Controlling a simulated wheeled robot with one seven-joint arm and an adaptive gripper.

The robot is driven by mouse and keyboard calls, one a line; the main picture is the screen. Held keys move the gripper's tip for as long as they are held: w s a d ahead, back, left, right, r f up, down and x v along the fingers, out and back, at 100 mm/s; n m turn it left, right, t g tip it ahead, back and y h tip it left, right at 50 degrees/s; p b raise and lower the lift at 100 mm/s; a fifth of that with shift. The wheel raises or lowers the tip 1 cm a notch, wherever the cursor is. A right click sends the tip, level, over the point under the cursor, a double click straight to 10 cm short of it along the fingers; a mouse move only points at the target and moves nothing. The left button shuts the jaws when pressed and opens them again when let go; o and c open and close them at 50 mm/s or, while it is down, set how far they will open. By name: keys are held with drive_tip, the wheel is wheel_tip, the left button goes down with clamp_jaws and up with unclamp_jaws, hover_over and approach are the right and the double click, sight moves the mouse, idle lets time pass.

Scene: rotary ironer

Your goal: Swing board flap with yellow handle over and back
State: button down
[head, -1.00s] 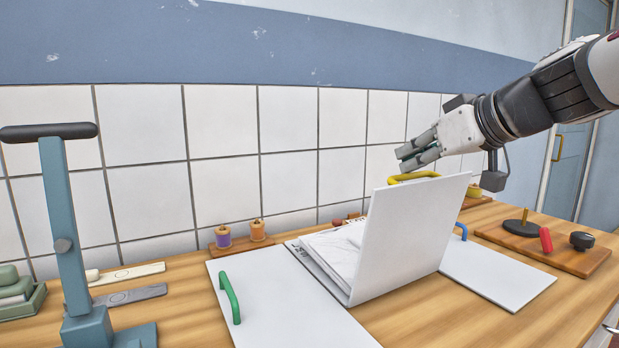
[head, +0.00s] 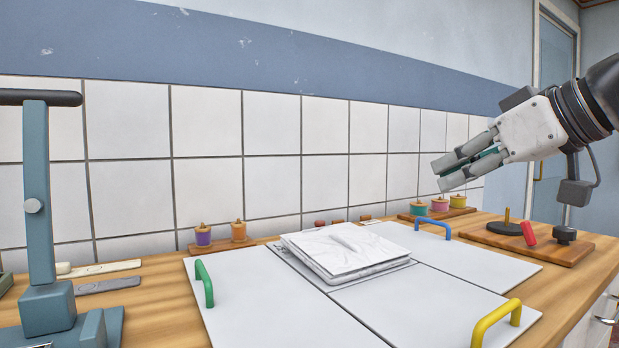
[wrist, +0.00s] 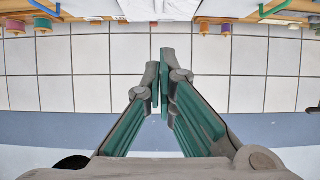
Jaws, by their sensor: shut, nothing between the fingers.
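The white flap with the yellow handle (head: 497,318) lies flat at the front right of the folding board in the head view. Its yellow handle stands up near its right front edge. A flap with a green handle (head: 204,284) lies flat on the left, and one with a blue handle (head: 433,227) lies flat at the back right. A folded white cloth stack (head: 346,249) rests on the middle of the board. My gripper (head: 441,174) is shut and empty, raised above the back right of the board, apart from every handle.
A teal upright stand (head: 38,200) with a dark top bar is at the left. Thread spools stand along the tiled wall. A wooden tray (head: 525,244) with a red piece and dark knobs sits at the right. Space above the board is clear.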

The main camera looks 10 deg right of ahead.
drive_tip(key=t+b, duration=0.1)
drive_tip(key=b, duration=0.7)
hover_over(504, 313)
drive_tip(key=shift+y, duration=0.3)
wheel_tip(504, 313, down, 8)
drive_tip(key=shift+w+a+f, duration=0.1)
drive_tip(key=shift+w+a, duration=0.05)
drive_tip(key=f, duration=0.2)
drive_tip(key=s+f+t, duration=0.1)
drive_tip(key=f, duration=0.2)
drive_tip(key=s+d+f+t, duration=0.1)
drive_tip(key=f, duration=0.1)
drive_tip(key=shift+s+d+f+y, duration=0.1)
drive_tip(key=shift+s+f+y, duration=0.1)
drive_tip(key=shift+f+y, duration=0.15)
drive_tip(key=shift+s+d+f, duration=0.1)
drive_tip(key=shift+s+f, duration=0.05)
drive_tip(key=shift+f, duration=0.4)
drive_tip(key=shift+r, duration=0.2)
drive_tip(key=shift+r, duration=0.25)
drive_tip(key=s+d+f+p, duration=0.2)
drive_tip(key=s+d+f, duration=0.1)
drive_tip(key=s, duration=0.3)
drive_tip(key=shift+s+f, duration=0.35)
drive_tip(key=shift+f, duration=0.35)
drive_tip(key=shift+a, duration=0.15)
